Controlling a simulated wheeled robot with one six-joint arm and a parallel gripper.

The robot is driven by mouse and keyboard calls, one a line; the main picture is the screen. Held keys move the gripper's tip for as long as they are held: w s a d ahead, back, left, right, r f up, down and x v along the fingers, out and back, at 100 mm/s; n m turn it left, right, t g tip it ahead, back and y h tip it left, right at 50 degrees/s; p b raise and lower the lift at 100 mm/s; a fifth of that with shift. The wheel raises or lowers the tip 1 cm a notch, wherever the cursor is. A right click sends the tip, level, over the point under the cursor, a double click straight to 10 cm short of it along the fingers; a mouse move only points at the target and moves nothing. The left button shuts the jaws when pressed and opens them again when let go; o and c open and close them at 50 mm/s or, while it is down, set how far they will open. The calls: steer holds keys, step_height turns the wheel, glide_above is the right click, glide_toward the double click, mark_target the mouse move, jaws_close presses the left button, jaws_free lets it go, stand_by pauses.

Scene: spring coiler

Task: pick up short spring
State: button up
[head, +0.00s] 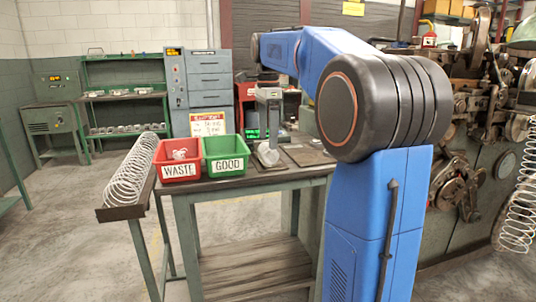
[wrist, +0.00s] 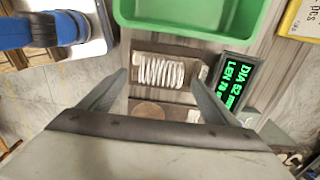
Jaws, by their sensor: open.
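A short white spring (wrist: 162,72) lies crosswise in a shallow brown holder (wrist: 146,49) in the wrist view. My gripper (wrist: 160,78) is open, with one grey finger on each side of the spring. Gaps show between the fingers and the spring's ends, and nothing is held. I cannot tell how high the fingertips are above it. In the head view my gripper (head: 268,98) points down over the workbench, to the right of the green bin. A small pale shape below it is too unclear to identify.
The green GOOD bin (head: 224,166) and red WASTE bin (head: 178,171) stand on the workbench (head: 250,182). A lit measuring display (wrist: 235,84) is close right of the holder. A long spring (head: 138,172) lies in a trough at left. Machinery (head: 455,150) stands at right.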

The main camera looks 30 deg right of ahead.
mark_target(268, 153)
steer(key=shift+w+d+f, duration=0.1)
steer(key=shift+d+f, duration=0.05)
steer(key=shift+f, duration=2.3)
steer(key=c, duration=1.2)
steer(key=shift+c, duration=0.2)
